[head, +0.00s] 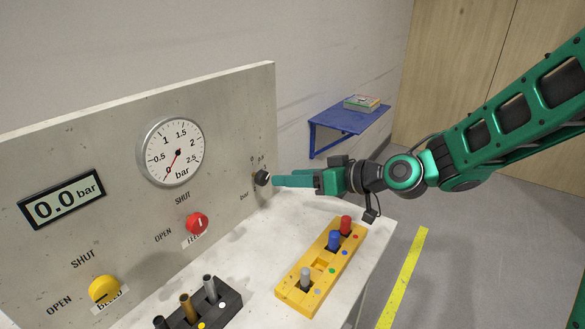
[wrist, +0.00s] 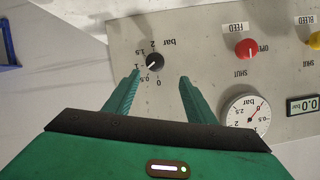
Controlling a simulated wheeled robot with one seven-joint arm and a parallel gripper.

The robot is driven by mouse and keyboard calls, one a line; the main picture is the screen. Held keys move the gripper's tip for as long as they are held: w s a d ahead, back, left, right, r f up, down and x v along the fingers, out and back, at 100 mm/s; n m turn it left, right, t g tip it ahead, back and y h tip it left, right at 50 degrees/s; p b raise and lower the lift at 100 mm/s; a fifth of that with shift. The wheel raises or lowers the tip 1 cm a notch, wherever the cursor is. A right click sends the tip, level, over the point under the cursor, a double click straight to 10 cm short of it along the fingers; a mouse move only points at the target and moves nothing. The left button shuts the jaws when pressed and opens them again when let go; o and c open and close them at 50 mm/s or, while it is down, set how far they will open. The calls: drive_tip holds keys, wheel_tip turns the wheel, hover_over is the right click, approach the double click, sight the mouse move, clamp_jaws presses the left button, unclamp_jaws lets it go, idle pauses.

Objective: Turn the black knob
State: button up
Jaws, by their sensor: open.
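The black knob (head: 262,178) sits near the right edge of the upright grey panel (head: 228,122). In the wrist view the black knob (wrist: 155,60) has a white pointer mark and a printed bar scale around it. My gripper (head: 268,179) reaches the knob from the right in the head view. In the wrist view my gripper (wrist: 160,80) is open, with one finger on each side, its tips just short of the knob. The fingers appear apart from the knob. The round gauge (head: 171,152) has a red needle low on its dial, and the digital display (head: 62,199) reads 0.0 bar.
A red knob (head: 197,223) and a yellow knob (head: 104,290) are on the same panel. A yellow block (head: 291,287) with coloured pegs and a black holder (head: 228,301) stand on the white table (head: 377,226). A blue shelf (head: 343,119) is behind.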

sight(266, 179)
drive_tip(key=shift+n, duration=0.5)
drive_tip(key=x, duration=0.6)
drive_tip(key=d+f+x, duration=0.1)
drive_tip(key=x, duration=0.2)
drive_tip(key=shift+w+a+f, duration=0.15)
drive_tip(key=shift+w+a, duration=0.2)
drive_tip(key=shift+w, duration=0.2)
drive_tip(key=c, duration=1)
